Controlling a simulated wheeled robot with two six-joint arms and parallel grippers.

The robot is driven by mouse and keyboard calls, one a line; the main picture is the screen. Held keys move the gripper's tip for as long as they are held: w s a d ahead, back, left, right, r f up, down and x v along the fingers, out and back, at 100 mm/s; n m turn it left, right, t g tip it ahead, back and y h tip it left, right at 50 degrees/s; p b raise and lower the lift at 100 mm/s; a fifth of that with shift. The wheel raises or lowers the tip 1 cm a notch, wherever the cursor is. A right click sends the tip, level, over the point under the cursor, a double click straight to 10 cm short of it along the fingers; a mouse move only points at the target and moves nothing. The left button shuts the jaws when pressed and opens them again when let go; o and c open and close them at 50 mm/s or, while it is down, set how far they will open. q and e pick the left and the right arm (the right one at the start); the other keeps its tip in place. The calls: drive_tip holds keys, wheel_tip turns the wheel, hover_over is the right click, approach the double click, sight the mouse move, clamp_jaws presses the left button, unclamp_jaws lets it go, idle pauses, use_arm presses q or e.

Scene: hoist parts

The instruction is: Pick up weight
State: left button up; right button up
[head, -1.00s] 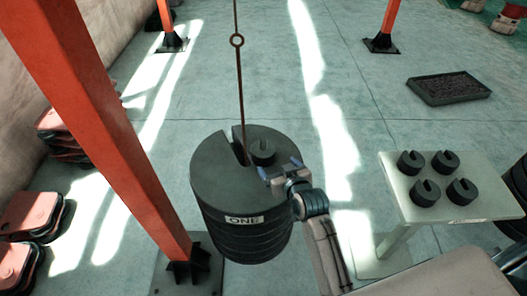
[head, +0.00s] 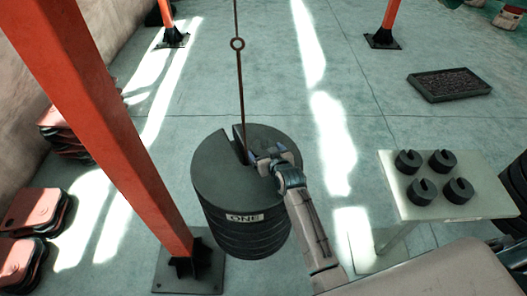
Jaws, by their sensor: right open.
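A large dark stack of slotted weights (head: 222,182) marked "ONE" hangs on a thin rod (head: 240,90) that enters its slot. My right gripper (head: 262,160) is open at the top of the stack, just right of the rod. It covers the spot where a small slotted weight sat on the stack, and that weight is hidden or hard to make out now. I cannot tell whether the fingers touch it. Small dark slotted weights (head: 441,161) stand on a pale table (head: 478,203) at the right. My left gripper is not in view.
An orange post (head: 110,130) with a dark base rises left of the stack. Red and black plates (head: 33,210) are piled at the far left. A dark tray (head: 449,85) lies on the floor at the back right. The floor behind the stack is clear.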

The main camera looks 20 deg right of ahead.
drive_tip(key=c, duration=1.4)
drive_tip(key=shift+w+r, duration=0.1)
drive_tip(key=shift+r, duration=0.25)
drive_tip(key=shift+c, duration=1.4)
drive_tip(key=shift+w+f, duration=0.1)
